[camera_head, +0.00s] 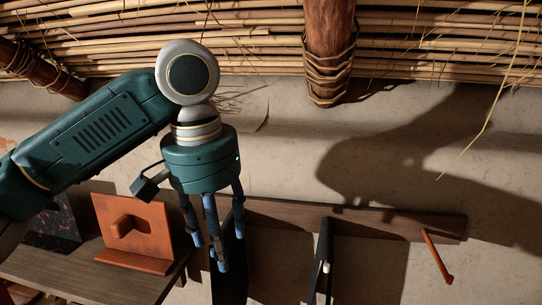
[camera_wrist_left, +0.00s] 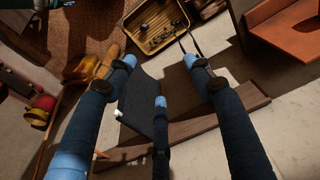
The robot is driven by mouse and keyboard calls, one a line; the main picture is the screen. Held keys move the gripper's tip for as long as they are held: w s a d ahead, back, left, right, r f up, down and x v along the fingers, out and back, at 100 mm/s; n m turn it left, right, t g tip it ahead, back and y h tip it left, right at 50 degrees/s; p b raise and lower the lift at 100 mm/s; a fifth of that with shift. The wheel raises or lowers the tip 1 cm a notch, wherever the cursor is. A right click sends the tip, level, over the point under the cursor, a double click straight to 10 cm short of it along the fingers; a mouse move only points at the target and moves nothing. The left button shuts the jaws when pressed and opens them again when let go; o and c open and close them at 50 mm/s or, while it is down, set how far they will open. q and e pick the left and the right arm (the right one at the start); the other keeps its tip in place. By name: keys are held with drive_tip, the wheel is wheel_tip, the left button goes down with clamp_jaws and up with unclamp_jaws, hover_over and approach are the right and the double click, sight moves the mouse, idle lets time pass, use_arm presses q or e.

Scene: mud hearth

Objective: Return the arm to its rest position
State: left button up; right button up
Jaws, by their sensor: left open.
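My left arm comes in from the left in the head view, raised in front of the wall. Its gripper (camera_head: 218,245) points down with its blue-tipped fingers spread apart. In the left wrist view the open fingers (camera_wrist_left: 160,80) show with nothing visibly held between them. A dark flat item (camera_wrist_left: 140,105) with a white tip lies beyond the fingers there; I cannot tell its exact distance. My right gripper is in neither view.
A wooden rail (camera_head: 390,222) on the wall bears a dark hanging item (camera_head: 320,262) and an orange peg (camera_head: 438,257). An orange stand (camera_head: 135,232) is on a wooden shelf (camera_head: 95,280) at left. A tray (camera_wrist_left: 157,27) with small dark pieces is at the top of the wrist view.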

use_arm(q)
drive_tip(key=s+d+f+m+h, duration=0.1)
drive_tip(key=d+f+h, duration=0.15)
drive_tip(key=f, duration=0.65)
drive_tip(key=s+d+f+m+h, duration=0.1)
drive_tip(key=d+f, duration=0.3)
drive_tip(key=f, duration=0.5)
drive_tip(key=s+d+f+m+h, duration=0.1)
drive_tip(key=s+d+f, duration=0.15)
drive_tip(key=f, duration=0.75)
drive_tip(key=s+a+f+n+t+y, duration=0.1)
drive_tip(key=s+a+f+n+y, duration=0.1)
drive_tip(key=s+a+f, duration=0.8)
drive_tip(key=s+a+f+n+t+y, duration=0.1)
drive_tip(key=s+a+f+n+y, duration=0.15)
drive_tip(key=s+a+f, duration=0.65)
wheel_tip(320, 180, down, 33)
drive_tip(key=s+a+g+b, duration=0.1)
drive_tip(key=a+b, duration=0.1)
drive_tip(key=b, duration=0.6)
drive_tip(key=s+a+f+g+b, duration=0.1)
drive_tip(key=s+a+f+b, duration=0.2)
drive_tip(key=s+f, duration=1.3)
wheel_tip(320, 180, down, 3)
drive_tip(key=shift+f+m+g+y+b, duration=0.1)
drive_tip(key=shift+m+g+y+b, duration=0.25)
drive_tip(key=shift+b, duration=0.65)
